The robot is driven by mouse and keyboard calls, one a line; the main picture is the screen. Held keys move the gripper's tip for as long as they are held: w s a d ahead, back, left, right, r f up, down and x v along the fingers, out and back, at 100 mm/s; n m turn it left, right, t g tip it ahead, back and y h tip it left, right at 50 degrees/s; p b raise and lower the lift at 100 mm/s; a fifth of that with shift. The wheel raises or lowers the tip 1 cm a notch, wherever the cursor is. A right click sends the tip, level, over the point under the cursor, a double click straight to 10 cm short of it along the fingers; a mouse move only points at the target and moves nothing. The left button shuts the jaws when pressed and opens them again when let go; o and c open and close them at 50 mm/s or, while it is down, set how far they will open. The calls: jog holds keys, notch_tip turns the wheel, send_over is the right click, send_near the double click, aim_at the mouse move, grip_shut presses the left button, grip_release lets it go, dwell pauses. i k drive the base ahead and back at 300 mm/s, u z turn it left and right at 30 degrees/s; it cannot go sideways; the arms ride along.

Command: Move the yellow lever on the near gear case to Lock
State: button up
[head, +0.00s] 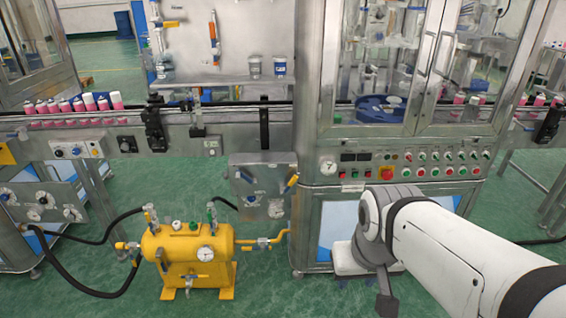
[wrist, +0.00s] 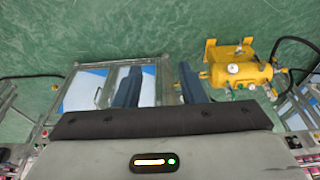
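A grey metal gear case (head: 262,172) is mounted low on the front of the machine line, near the picture's middle in the head view. A short yellow lever (head: 293,180) sits at its right edge, tilted. Its lettering is too small to read, so I cannot tell its marked position. In the head view, my gripper (head: 385,300) hangs at the lower right, well apart from the case. In the wrist view, its two dark fingers (wrist: 160,82) are spread with nothing between them. I cannot make out the lever in the wrist view.
A yellow tank (head: 188,255) with gauge, valves and black hoses stands on the floor below the case; the wrist view shows it too (wrist: 240,72). A button panel (head: 400,162) is right of the case. Another grey box (head: 40,205) is at left. Green floor (head: 265,295) is open.

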aim_at(284, 190)
jog(key=k, duration=1.3)
jog(key=z, duration=0.55)
jog(key=i, duration=2.2)
jog(key=u, duration=0.65)
jog(key=k, duration=0.75)
jog(key=u, duration=0.05)
jog(key=i, duration=0.8)
jog(key=z, duration=0.05)
